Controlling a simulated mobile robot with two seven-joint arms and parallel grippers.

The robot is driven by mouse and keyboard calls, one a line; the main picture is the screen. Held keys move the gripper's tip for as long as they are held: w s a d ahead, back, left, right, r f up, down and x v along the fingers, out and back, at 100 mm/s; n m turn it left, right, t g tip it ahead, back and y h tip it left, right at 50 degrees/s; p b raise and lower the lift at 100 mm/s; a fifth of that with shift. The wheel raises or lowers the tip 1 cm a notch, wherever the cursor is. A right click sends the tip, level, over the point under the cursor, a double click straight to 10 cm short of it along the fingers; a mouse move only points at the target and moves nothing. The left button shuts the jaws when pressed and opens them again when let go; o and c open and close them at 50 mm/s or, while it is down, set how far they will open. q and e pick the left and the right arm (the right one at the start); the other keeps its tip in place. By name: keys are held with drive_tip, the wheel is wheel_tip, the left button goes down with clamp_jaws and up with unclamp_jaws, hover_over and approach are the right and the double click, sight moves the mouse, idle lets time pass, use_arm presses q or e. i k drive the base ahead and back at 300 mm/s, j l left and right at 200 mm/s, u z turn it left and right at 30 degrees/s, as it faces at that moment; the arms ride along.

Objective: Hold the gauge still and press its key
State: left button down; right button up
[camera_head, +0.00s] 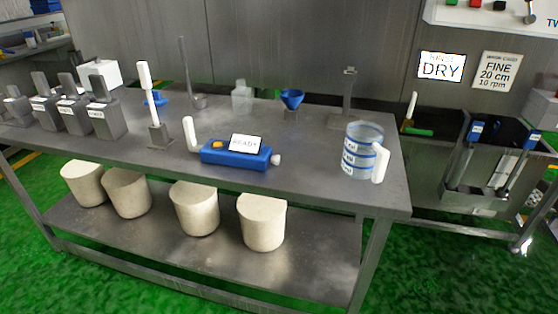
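The gauge (222,157) is a blue, box-shaped device lying on the steel table near its front edge. A white handle (189,134) stands up at its left end and a pale round knob (276,160) sits at its right end. A small orange-yellow key (216,145) shows on its top, left of a white display (246,143) that seems to read READY. Nothing touches the gauge. Neither of my grippers is in view.
A clear jug (362,150) with blue bands stands right of the gauge on the steel table (310,170). A white-handled tool in a stand (155,132) and several grey canisters (105,120) stand left. A blue funnel (291,97) is behind. Pale drums (262,224) sit below.

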sight(276, 159)
drive_tip(key=i+j+z, duration=0.15)
drive_tip(key=i+j, duration=0.15)
drive_tip(key=i+j+z, duration=0.2)
drive_tip(key=j, duration=0.3)
drive_tip(key=i+j+z, duration=0.15)
drive_tip(key=i+j, duration=0.15)
drive_tip(key=j, duration=0.15)
